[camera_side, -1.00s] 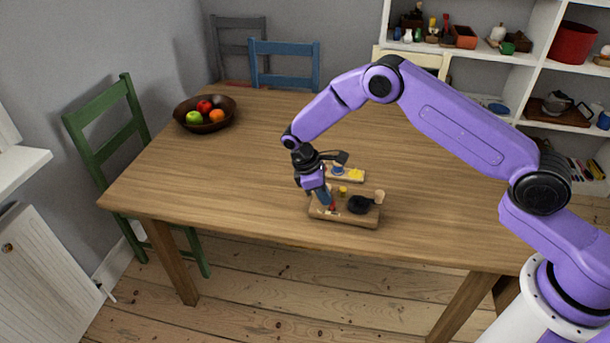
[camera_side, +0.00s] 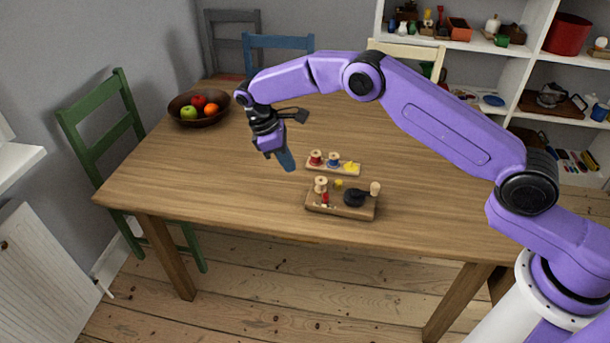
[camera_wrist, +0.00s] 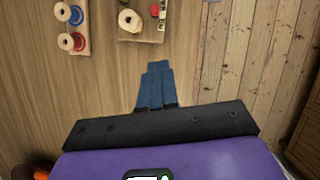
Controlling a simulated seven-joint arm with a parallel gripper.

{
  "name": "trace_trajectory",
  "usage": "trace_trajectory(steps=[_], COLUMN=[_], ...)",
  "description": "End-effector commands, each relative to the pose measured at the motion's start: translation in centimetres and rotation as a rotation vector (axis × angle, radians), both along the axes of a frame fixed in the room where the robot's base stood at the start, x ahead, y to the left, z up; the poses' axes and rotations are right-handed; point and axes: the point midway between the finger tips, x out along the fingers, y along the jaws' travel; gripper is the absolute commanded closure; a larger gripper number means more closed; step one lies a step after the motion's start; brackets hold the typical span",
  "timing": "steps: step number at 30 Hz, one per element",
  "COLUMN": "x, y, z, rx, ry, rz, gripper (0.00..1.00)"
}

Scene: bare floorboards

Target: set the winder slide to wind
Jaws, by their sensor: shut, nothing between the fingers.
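The winder (camera_side: 340,207) is a wooden block on the table near its front edge. The slide's setting is too small to tell. My gripper (camera_side: 289,167) is shut and empty, in the air to the left of the winder and apart from it. Its blue fingers (camera_wrist: 154,86) touch each other.
A small wooden rack (camera_side: 318,167) behind the winder holds a red spool (camera_side: 316,158), a blue spool (camera_side: 333,160) and a yellow piece (camera_side: 351,167). A fruit bowl (camera_side: 180,116) stands at the far left. The table's left and right sides are clear.

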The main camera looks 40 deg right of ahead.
Motion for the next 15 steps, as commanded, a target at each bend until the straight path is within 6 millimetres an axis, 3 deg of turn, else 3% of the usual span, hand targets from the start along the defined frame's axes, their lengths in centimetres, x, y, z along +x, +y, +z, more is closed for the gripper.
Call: trace_trajectory(steps=[8,15], x=[0.5,-0.3], y=[0.5,-0.7], z=[-0.8,-4.4], rx=[-0.002,-0.004], ry=[0.006,0.008], rz=[-0.001,-0.002], gripper=[1.0,1.0])
